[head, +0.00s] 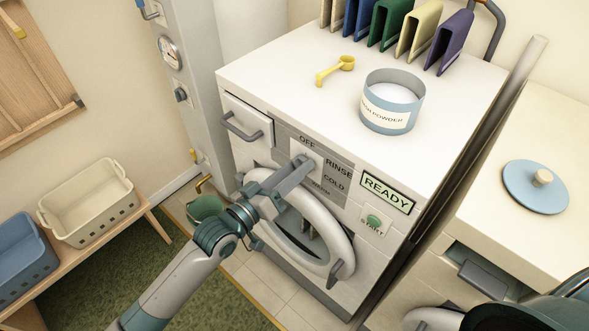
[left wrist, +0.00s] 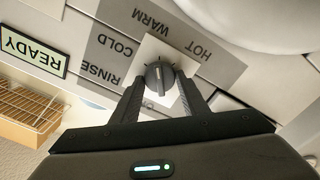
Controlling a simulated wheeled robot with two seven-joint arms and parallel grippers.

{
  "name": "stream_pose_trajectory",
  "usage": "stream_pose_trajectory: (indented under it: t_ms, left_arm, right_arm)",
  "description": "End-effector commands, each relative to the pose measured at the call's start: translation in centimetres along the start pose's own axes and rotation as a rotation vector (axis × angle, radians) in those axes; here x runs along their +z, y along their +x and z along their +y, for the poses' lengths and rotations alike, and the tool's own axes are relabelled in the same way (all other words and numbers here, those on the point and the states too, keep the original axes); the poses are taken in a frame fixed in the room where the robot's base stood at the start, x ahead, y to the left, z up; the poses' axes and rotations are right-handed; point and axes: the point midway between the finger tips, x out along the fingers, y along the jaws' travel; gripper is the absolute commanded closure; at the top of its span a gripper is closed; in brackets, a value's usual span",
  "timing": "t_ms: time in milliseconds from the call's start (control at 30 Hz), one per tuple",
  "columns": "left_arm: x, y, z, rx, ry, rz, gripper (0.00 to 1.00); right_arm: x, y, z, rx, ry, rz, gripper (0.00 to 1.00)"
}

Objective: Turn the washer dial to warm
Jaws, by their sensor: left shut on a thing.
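The white washer (head: 265,75) stands in the middle of the head view, with a grey dial panel (head: 345,163) on its front. The panel is marked OFF, RINSE, COLD and WARM in the head view; the left wrist view shows it upside down, with HOT too. My left gripper (head: 301,164) reaches the panel and hides the dial in the head view. In the left wrist view the small dark grey dial (left wrist: 159,76) sits between the two fingertips, which are shut on it. I cannot tell for sure which word its pointer faces. My right gripper is not in view.
The washer's round door (head: 341,236) is just below the gripper. A READY display (head: 387,193) and green START button (head: 374,220) are right of the panel. A powder tub (head: 391,119) and yellow scoop (head: 335,70) stand on top. A bench with baskets (head: 87,204) is at left.

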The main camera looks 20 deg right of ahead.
Motion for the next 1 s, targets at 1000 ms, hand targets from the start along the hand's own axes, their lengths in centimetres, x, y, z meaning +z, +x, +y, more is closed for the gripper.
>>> stream_pose_trajectory:
  t_ms: [1000]
  left_arm:
    - [0.11, -0.03, -0.03, -0.001, 0.126, -0.002, 0.42]
  right_arm:
    - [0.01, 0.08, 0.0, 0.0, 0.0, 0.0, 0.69]
